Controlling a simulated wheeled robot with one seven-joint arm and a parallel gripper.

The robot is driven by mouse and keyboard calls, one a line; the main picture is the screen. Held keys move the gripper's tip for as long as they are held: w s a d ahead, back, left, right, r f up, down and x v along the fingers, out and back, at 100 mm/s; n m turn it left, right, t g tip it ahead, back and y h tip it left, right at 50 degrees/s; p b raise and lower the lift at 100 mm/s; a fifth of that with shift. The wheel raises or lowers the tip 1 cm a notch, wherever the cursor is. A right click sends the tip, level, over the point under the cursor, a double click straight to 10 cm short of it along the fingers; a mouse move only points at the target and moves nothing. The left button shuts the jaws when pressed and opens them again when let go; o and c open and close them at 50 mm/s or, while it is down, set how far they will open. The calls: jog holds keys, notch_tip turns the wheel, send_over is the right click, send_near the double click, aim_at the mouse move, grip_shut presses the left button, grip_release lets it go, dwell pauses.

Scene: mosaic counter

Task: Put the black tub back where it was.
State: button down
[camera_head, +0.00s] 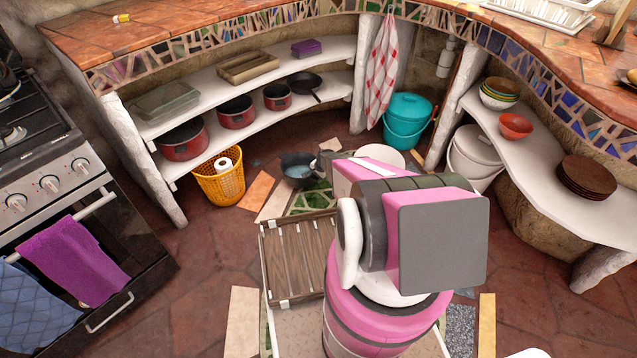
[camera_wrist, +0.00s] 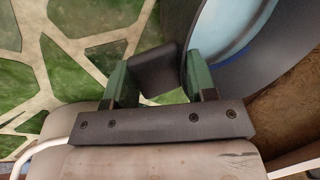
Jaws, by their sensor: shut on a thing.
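The black tub (camera_head: 299,181) is in the middle of the head view, beside the end of my arm, over or on the green-and-white mosaic patch. Its inside looks pale blue. In the wrist view the tub (camera_wrist: 292,75) fills the upper right, cut off by the frame edge. My gripper (camera_wrist: 158,82) has its two green fingers either side of a dark block-like lug at the tub's edge and is shut on it. In the head view my arm largely hides the gripper. I cannot tell whether the tub touches the floor.
A yellow basket (camera_head: 221,183) stands left of the tub, below a curved white shelf (camera_head: 240,125) with red pots. A teal bucket (camera_head: 406,118) and white bucket (camera_head: 472,160) stand at right. A wooden crate (camera_head: 297,255) lies in front; loose boards lie around it.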

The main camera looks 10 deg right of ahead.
jog(key=shift+w+d+f, duration=0.1)
jog(key=shift+d+f, duration=0.35)
jog(key=shift+d, duration=0.2)
jog(key=shift+f, duration=1.9)
jog(key=shift+c, duration=2.2)
grip_release()
jog(key=shift+f, duration=0.1)
jog(key=a+v, duration=0.1)
jog(key=v, duration=1.2)
jog(key=s+a+r+n+g, duration=0.1)
jog(key=s+a+r+n, duration=0.1)
jog(key=s+r, duration=0.6)
jog(key=s+a+r+n+g+h, duration=0.1)
jog(key=s+a+r+n, duration=0.2)
jog(key=s+r, duration=0.6)
jog(key=s+a+r+n+g+h, duration=0.1)
jog(key=s+a+r+n, duration=0.2)
jog(key=r, duration=1.5)
jog(key=s+n, duration=0.2)
jog(key=s, duration=0.3)
jog(key=shift+s+r+n, duration=0.3)
jog(key=shift+s+n, duration=0.05)
jog(key=shift+n, duration=0.05)
